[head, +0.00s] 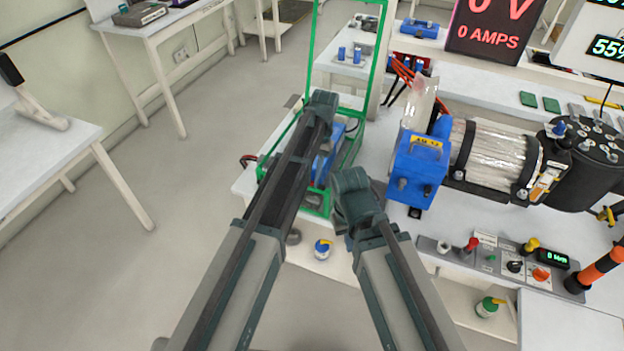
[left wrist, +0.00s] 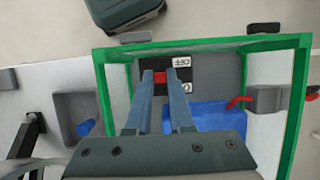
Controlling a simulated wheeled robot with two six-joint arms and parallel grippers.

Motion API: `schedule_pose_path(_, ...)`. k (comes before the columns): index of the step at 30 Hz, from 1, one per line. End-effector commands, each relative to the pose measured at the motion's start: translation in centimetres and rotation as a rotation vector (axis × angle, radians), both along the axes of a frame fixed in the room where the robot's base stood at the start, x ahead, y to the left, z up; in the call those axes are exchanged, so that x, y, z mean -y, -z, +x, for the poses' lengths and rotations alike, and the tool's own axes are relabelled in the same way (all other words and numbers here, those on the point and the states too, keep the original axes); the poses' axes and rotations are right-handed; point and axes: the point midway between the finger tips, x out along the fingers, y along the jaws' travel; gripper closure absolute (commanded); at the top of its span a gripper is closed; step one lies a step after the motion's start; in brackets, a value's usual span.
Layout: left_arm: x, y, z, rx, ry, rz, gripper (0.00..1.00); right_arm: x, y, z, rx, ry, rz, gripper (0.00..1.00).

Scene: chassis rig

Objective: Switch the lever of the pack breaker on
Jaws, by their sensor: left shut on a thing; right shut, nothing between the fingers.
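The pack breaker (left wrist: 181,80) is a black block with white markings, set against a grey panel inside a green frame (left wrist: 102,95). Its red lever (left wrist: 159,77) shows between the fingertips of my left gripper (left wrist: 159,76), which is shut on it. I cannot tell which position the lever is in. In the head view my left arm reaches over the green frame (head: 378,60) and hides the breaker. My right gripper (head: 350,195) is shut and empty, low beside the frame's right side, apart from the breaker; its fingertips are mostly hidden.
A blue pack (left wrist: 215,120) with a red cable sits inside the frame. Right of the frame stand a blue box (head: 418,172), a wrapped cylinder (head: 492,158) and a black drum (head: 585,165). A control panel (head: 500,262) lies along the bench front. Floor at left is clear.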

Motion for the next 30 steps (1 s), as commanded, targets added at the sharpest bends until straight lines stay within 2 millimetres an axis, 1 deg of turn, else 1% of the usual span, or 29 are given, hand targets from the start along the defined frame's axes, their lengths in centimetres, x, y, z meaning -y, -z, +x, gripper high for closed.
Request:
schedule_pose_path(4, 0.0, 0.0, -0.1, 0.001, 0.000, 0.000, 1.00, 0.0, 0.0, 0.0, 0.000, 0.000, 0.000, 1.00)
schedule_pose_path(5, 0.0, 0.0, -0.1, 0.001, 0.000, 0.000, 0.75, 0.0, 0.0, 0.0, 0.000, 0.000, 0.000, 1.00)
schedule_pose_path(9, 0.0, 0.0, -0.1, 0.002, 0.000, -0.001, 0.50, 0.0, 0.0, 0.0, 0.000, 0.000, 0.000, 1.00)
schedule_pose_path(18, 0.0, 0.0, 0.0, 0.002, 0.000, -0.001, 0.50, 0.0, 0.0, 0.0, 0.000, 0.000, 0.000, 1.00)
schedule_pose_path(22, 0.0, -0.4, 0.1, 0.002, 0.000, -0.001, 0.50, 0.0, -0.4, 0.0, 0.000, 0.000, 0.000, 1.00)
schedule_pose_path(26, 0.1, -1.3, 0.4, 0.002, 0.000, -0.001, 0.50, 0.0, -1.3, 0.0, 0.000, 0.000, 0.000, 1.00)
schedule_pose_path(30, 0.3, -2.9, 0.9, 0.002, 0.000, -0.001, 0.50, 0.0, -2.9, 0.0, 0.000, 0.000, 0.000, 1.00)
